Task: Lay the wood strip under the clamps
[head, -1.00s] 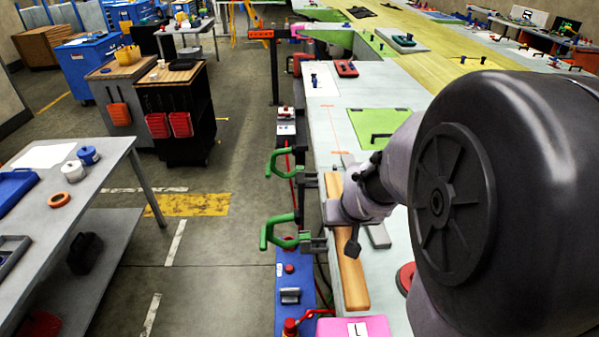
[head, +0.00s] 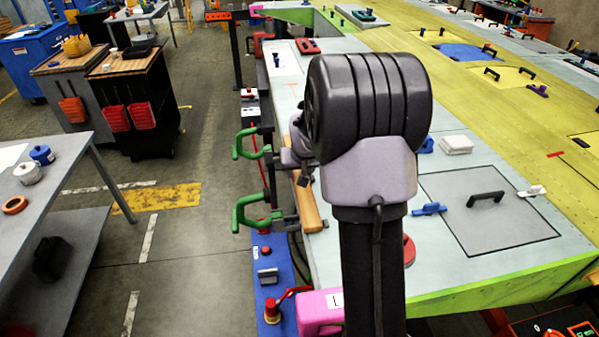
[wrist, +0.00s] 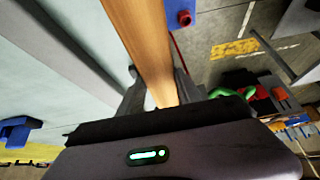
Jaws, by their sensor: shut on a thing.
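The wood strip (head: 308,205) is a long orange-brown bar at the left edge of the pale jig table, to the right of two green clamps, the far one (head: 250,145) and the near one (head: 250,212). Its near end is about level with the near clamp. My arm hides its middle, and I cannot tell whether it lies under the clamp jaws. My gripper (head: 294,158) is mostly hidden behind my arm in the head view. In the wrist view my gripper (wrist: 158,98) is shut on the strip, which runs up out of the picture.
A pink block (head: 318,310) sits at the table's near left corner, beside a blue panel (head: 270,285) with a red knob. A red round thing (head: 409,250) lies on the table right of my arm. The floor left of the clamps is clear.

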